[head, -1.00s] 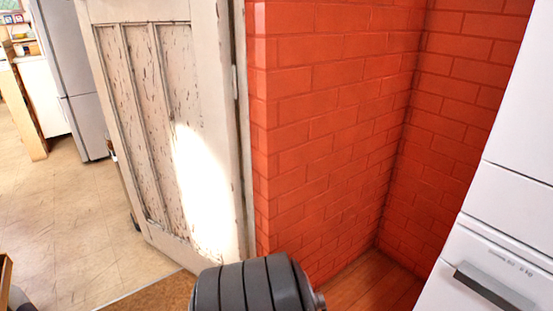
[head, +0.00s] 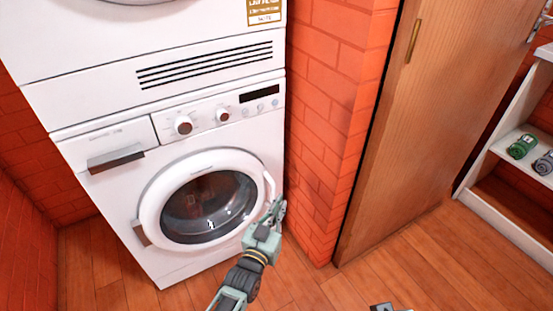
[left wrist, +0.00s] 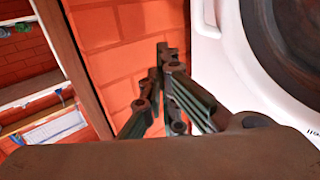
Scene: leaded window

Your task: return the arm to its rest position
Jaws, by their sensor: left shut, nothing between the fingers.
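My left gripper (head: 277,211) is at the lower right of the washing machine's door in the head view. Its arm reaches up from the bottom edge. Its fingertips are close to the door's white handle; whether they touch it I cannot tell. In the left wrist view the fingers (left wrist: 163,72) come together at their tips with nothing held, in front of red brick wall. The washing machine (head: 110,215) is white, and its round door (head: 205,200) looks shut. My right gripper cannot be made out.
Another white appliance (head: 75,50) stands on top of the machine. Wooden floor (head: 400,275) is open in front. A small dark piece shows at the bottom edge.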

